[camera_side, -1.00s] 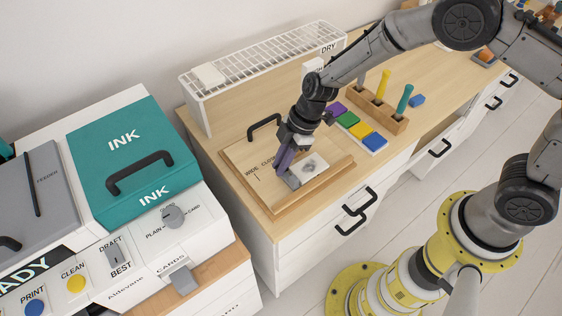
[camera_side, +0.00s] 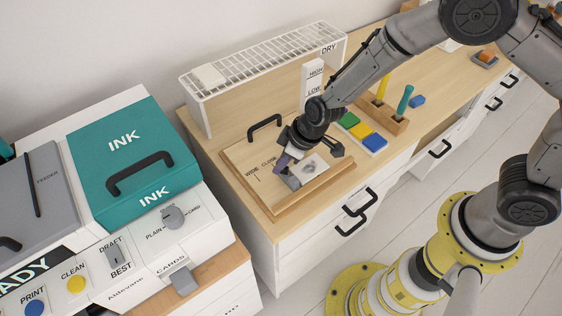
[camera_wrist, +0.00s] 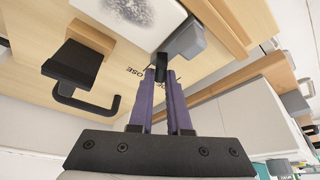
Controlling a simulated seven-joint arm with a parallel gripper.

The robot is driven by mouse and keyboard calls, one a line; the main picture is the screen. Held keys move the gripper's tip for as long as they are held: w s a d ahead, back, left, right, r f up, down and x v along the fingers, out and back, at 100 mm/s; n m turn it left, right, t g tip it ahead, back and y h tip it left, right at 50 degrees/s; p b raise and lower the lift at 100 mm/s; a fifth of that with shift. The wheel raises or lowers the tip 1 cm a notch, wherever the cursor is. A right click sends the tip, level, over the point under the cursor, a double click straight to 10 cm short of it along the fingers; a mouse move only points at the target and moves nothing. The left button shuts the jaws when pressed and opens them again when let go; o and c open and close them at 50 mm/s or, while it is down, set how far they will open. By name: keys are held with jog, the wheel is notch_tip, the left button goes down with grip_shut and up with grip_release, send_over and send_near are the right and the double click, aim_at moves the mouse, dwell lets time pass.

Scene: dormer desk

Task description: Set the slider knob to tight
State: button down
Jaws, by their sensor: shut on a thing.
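The slider's scale is on a wooden board (camera_side: 234,155), with WIDE and CLOSE readable in the side view; no TIGHT label can be read. My gripper (camera_side: 283,164) has purple fingers and reaches down beside the CLOSE label. In the wrist view my gripper (camera_wrist: 161,74) is shut on the dark slider knob (camera_wrist: 181,43), near the partly readable CLOSE lettering. A grey block (camera_wrist: 192,32) is next to the knob, and it also shows in the side view (camera_side: 291,182). My fingers hide the knob in the side view.
A white card with a grey speckled print (camera_side: 309,168) lies right beside my gripper. A black handle (camera_side: 264,123) stands at the board's back edge. Coloured blocks (camera_side: 362,131) and a peg rack (camera_side: 385,119) are to the right. A drying rack (camera_side: 262,62) stands behind.

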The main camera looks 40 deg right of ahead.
jog(key=shift+m, duration=0.4)
dwell(0.3)
jog(key=c, duration=0.9)
grip_release()
jog(key=shift+o, duration=0.2)
jog(key=shift+r, duration=0.1)
jog(key=v, duration=1.3)
jog(key=shift+s+r, duration=0.25)
jog(key=shift+s, duration=0.05)
